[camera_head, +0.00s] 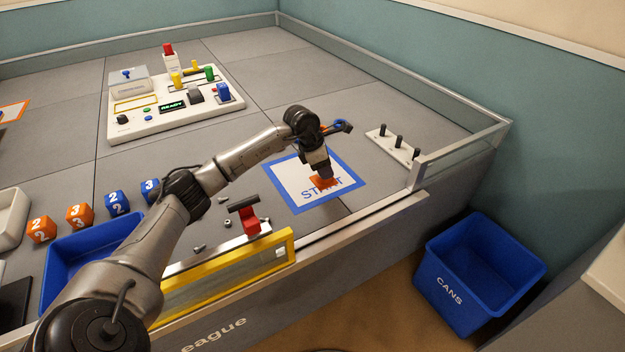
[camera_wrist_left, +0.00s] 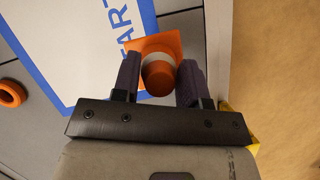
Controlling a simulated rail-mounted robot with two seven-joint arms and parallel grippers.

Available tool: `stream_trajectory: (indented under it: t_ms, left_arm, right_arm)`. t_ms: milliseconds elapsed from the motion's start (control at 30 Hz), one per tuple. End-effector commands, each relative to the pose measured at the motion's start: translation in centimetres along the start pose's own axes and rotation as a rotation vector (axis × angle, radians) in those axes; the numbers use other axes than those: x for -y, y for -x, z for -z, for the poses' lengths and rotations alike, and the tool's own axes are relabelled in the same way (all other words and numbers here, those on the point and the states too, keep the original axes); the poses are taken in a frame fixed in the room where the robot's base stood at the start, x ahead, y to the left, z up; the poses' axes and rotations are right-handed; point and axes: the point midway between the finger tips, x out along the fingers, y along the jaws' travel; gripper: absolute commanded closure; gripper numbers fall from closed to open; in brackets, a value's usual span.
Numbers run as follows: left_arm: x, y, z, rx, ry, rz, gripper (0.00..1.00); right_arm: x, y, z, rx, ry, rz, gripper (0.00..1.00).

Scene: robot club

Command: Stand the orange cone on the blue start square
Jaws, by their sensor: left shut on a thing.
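The orange cone (camera_wrist_left: 158,76) has a white band and a square orange base. My left gripper (camera_wrist_left: 160,82) is shut on it, with a dark finger on each side. In the head view the left gripper (camera_head: 322,172) points down over the START square (camera_head: 290,182), a white sheet with a blue border. The cone (camera_head: 323,183) shows below the fingertips, in front of the lettering. In the wrist view the cone's base overlaps the blue border (camera_wrist_left: 149,22). I cannot tell whether the base touches the surface. My right gripper is not in view.
A peg rack (camera_head: 393,143) stands right of the square. A yellow-framed box (camera_head: 290,262) and a red clamp (camera_head: 251,220) are at the front edge. An orange ring (camera_wrist_left: 12,93) lies beyond the square. A blue CANS bin (camera_head: 455,300) stands on the floor.

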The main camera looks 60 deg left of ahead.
Motion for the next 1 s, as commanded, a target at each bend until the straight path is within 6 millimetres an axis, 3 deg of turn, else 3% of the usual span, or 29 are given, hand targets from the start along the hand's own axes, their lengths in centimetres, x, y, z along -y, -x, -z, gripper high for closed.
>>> stream_trajectory:
  t_ms: [200, 400, 600, 900, 1000]
  left_arm:
    - [-3.6, -1.9, 2.6, 0.001, 0.002, 0.002, 0.85]
    - [-5.3, -2.4, 3.7, 0.002, -0.001, 0.002, 0.85]
    - [-5.6, -2.8, 4.0, 0.001, -0.003, 0.003, 0.85]
    - [-5.6, -6.2, 5.4, 0.000, -0.004, 0.004, 0.85]
    - [-5.6, -6.3, 5.5, 0.001, -0.004, 0.002, 0.85]
  right_arm:
    - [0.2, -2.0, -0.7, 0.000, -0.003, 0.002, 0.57]
    - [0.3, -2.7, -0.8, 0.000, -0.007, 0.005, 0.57]
    - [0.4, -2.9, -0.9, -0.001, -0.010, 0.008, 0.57]
    - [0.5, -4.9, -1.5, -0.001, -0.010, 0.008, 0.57]
    - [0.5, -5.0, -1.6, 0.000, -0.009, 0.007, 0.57]
